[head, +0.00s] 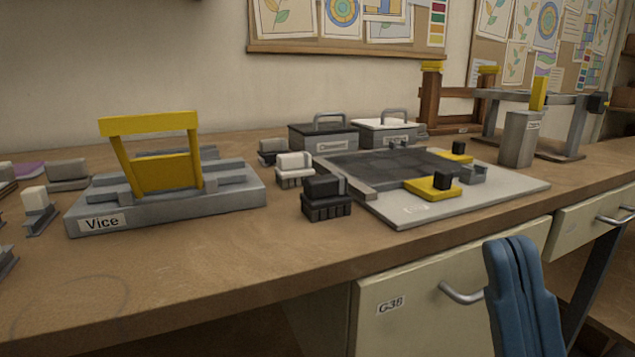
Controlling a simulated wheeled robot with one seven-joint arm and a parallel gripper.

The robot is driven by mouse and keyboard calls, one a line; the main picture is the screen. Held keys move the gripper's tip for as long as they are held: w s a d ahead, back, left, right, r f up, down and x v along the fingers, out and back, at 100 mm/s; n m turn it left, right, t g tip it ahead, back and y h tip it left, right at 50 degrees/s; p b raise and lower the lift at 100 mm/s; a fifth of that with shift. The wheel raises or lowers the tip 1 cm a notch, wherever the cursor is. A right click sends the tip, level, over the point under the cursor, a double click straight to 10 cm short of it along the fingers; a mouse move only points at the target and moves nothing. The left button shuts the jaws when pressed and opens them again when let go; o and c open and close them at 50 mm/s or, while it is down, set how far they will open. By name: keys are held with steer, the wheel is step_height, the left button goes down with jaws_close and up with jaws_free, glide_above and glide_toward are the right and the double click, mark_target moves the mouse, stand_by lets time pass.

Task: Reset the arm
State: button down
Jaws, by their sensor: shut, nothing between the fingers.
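My gripper (510,246) shows at the lower right of the head view as two blue fingers pointing up, pressed together. It is shut and empty. It is in front of the bench's drawer fronts and touches nothing that I can see. The rest of the arm is below the picture and hidden.
The wooden bench (215,262) carries a grey vice (165,212) with a yellow handle, a plate fixture (450,205) with yellow clamps, small black and white blocks, and two lidded boxes. Drawer handles (462,294) stick out near my gripper. The bench's front left is clear.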

steer(key=s+d+f+m+g+h, duration=0.35)
steer(key=f+m+h, duration=0.2)
steer(key=f, duration=0.35)
steer(key=s+d+f+m+g+h, duration=0.2)
steer(key=s+f+m+g+h, duration=0.25)
steer(key=f, duration=0.45)
steer(key=s+d+f+m+g+h, duration=0.2)
steer(key=s+d+f+g, duration=0.3)
steer(key=s+f, duration=0.65)
step_height(320, 180, up, 23)
steer(key=s+p, duration=0.1)
steer(key=p, duration=2)
steer(key=shift+s+f, duration=0.15)
steer(key=shift+s, duration=0.2)
